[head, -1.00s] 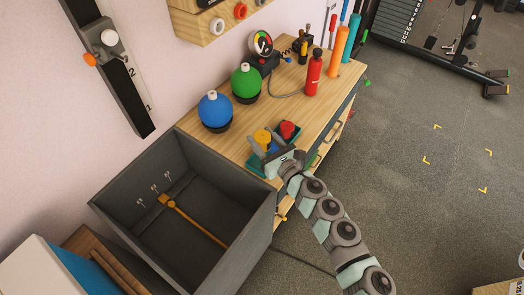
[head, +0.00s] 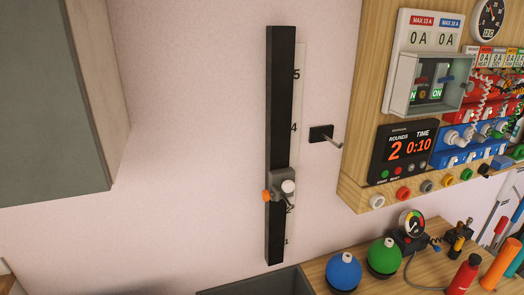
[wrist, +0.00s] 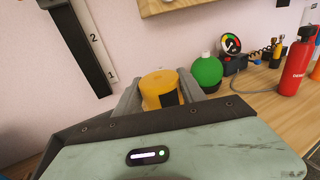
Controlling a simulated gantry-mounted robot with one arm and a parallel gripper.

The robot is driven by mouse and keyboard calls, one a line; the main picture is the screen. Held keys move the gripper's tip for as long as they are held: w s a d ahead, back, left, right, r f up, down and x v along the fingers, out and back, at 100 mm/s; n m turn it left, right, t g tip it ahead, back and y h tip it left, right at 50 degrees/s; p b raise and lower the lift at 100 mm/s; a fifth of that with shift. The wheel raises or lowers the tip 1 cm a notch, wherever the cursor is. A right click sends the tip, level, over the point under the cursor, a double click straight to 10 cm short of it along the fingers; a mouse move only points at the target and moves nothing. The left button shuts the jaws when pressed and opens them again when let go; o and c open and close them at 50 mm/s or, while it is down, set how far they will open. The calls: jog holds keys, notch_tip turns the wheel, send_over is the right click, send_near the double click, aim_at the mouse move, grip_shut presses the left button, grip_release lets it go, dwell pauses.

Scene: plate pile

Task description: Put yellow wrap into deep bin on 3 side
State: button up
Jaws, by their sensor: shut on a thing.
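The yellow wrap (wrist: 158,92) is a short yellow roll with a dark patch on its side. My gripper (wrist: 160,98) is shut on it in the wrist view, a grey finger on either side, held in front of the wall and bench. The gripper and wrap are not in the head view.
The wooden bench (head: 320,272) carries a blue ball (head: 343,271), a green ball (head: 382,257), a gauge (head: 411,223) and a red bottle (head: 464,275). A hook (head: 325,134) and a control panel (head: 405,152) are on the wall. A grey cabinet (head: 50,110) hangs left.

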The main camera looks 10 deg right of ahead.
jog(key=w+a+f+n+y+p, duration=0.1)
jog(key=w+a+f+p, duration=0.15)
jog(key=a, duration=1.15)
jog(key=s+a+r+y+p, duration=0.1)
jog(key=s+a+p, duration=0.2)
jog(key=a, duration=0.7)
jog(key=s+a+r+n+y+p, duration=0.1)
jog(key=s+a+r+p, duration=0.1)
jog(key=a, duration=0.9)
jog(key=shift+s+a+r+p, duration=0.15)
jog(key=shift+s+a+p, duration=0.05)
jog(key=shift+s+p, duration=0.75)
